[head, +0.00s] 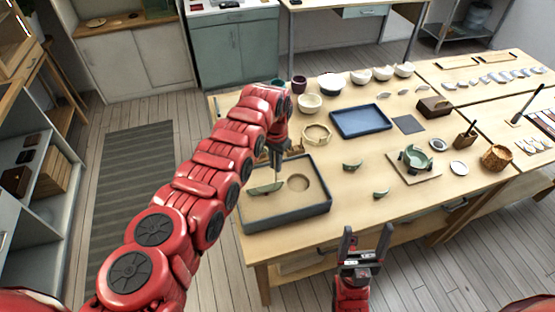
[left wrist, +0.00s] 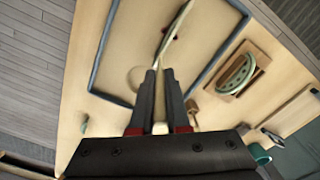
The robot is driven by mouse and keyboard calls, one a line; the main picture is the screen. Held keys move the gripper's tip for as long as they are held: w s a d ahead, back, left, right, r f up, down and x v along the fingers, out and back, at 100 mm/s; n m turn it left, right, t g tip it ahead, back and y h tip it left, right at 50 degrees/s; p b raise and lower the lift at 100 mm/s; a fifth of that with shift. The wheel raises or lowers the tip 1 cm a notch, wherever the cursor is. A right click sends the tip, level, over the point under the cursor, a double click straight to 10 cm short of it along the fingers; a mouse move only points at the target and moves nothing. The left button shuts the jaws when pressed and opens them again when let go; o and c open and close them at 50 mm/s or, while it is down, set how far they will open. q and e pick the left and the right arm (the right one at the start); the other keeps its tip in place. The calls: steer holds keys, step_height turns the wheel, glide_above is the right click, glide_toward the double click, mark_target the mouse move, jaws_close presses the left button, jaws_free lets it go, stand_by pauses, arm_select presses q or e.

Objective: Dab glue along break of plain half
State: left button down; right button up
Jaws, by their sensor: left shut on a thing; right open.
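The sand tray (head: 327,205) has a dark rim and sits at the table's near left corner. A green half bowl (head: 265,188) stands in its sand, beside a round hollow (head: 298,183). In the left wrist view this half shows nearly edge-on (left wrist: 176,22), beyond my fingertips. My left gripper (head: 277,155) is over the tray, pointing down, shut on a slim pale thing (left wrist: 160,126), mostly hidden by the fingers. I cannot tell whether it touches the half. My right gripper (head: 364,240) is open and empty, in front of the table's near edge.
Two green shards (head: 352,165) lie right of the tray. A green holder (head: 415,157) stands on a board, with a blue tray (head: 361,121) behind. A wooden ring (head: 316,134) and white bowls (head: 310,103) stand near my left arm.

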arm_select(q)
steer(key=p, duration=0.1)
steer(key=a+p, duration=0.1)
steer(key=p, duration=0.1)
steer(key=shift+s+a+r, duration=0.15)
steer(key=shift+s+r, duration=0.05)
steer(key=shift+s, duration=0.05)
steer(key=shift+f+b, duration=0.4)
steer(key=shift+b, duration=0.05)
stand_by(1.3)
steer(key=shift+r, duration=0.25)
stand_by(0.4)
steer(key=a+p, duration=0.1)
steer(key=p, duration=0.1)
steer(key=a+p, duration=0.1)
steer(key=p, duration=0.1)
steer(key=shift+s+a+r, duration=0.1)
steer(key=shift+s+a, duration=0.05)
steer(key=shift+s, duration=0.2)
steer(key=shift+f, duration=0.35)
stand_by(1.1)
